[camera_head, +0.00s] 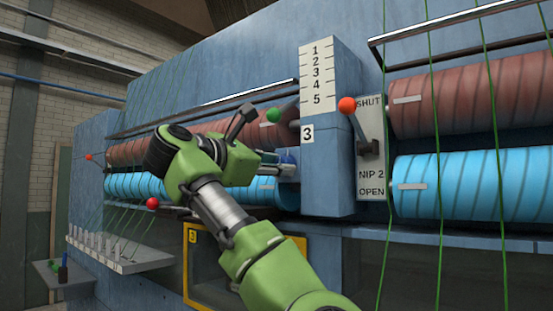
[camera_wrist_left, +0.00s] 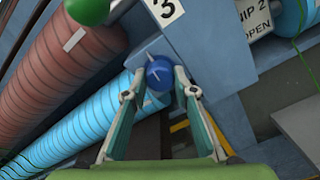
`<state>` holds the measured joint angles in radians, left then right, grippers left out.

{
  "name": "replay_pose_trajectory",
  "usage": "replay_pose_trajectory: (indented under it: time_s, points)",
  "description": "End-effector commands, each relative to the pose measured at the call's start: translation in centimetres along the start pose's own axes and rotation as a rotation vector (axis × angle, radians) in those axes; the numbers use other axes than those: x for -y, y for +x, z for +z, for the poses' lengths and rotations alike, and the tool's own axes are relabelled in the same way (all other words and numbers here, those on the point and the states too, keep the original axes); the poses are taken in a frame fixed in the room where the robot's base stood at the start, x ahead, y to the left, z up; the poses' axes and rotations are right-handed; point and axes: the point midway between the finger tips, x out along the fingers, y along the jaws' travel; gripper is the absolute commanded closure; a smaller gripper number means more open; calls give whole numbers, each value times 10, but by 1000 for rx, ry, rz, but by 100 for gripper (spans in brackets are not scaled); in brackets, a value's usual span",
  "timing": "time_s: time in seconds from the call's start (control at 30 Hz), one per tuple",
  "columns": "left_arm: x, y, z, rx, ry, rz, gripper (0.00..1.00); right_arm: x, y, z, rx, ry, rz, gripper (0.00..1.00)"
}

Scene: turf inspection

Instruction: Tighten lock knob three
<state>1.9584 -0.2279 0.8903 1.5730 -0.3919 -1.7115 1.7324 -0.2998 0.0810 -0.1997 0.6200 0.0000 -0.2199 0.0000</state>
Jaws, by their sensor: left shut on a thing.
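Lock knob three is a blue knob (camera_wrist_left: 158,73) below the white label with a black 3 (camera_wrist_left: 163,10) in the wrist view. In the head view the blue knob (camera_head: 288,157) shows partly beyond my gripper, under the label 3 (camera_head: 307,134). My left gripper (camera_head: 273,164) reaches it from the left. In the wrist view the fingertips of my left gripper (camera_wrist_left: 159,77) are on either side of the knob, shut on it. A pale mark shows on the knob's face. My right gripper is in neither view.
A red-knobbed lever (camera_head: 347,106) stands by the SHUT / NIP 2 / OPEN plate (camera_head: 371,180). A green-knobbed lever (camera_head: 273,115) is just above my gripper. Brown rollers (camera_head: 460,97) and blue rollers (camera_head: 470,184) flank the column, with green strands across the right-hand ones.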

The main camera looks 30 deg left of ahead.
Motion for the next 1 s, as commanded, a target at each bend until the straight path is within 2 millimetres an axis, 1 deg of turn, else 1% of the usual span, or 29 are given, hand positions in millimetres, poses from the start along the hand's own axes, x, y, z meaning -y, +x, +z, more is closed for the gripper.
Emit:
replay_pose_trajectory:
  time_s: [0.03, 0.3, 0.77, 0.8, 0.83, 1.0]
  points:
    - [-4, -2, 7, 13, -17, 11, 96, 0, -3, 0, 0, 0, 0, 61]
    - [-4, -2, 7, 14, -84, 12, 96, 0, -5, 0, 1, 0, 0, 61]
    - [-4, -2, 7, 14, -93, 12, 96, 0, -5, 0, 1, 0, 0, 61]
    - [-4, -2, 7, 14, -93, 12, 64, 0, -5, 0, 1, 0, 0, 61]
    - [-4, -2, 6, 13, -93, 11, 57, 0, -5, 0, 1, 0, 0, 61]
    - [-3, -1, 4, 8, -94, 8, 57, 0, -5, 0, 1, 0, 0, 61]
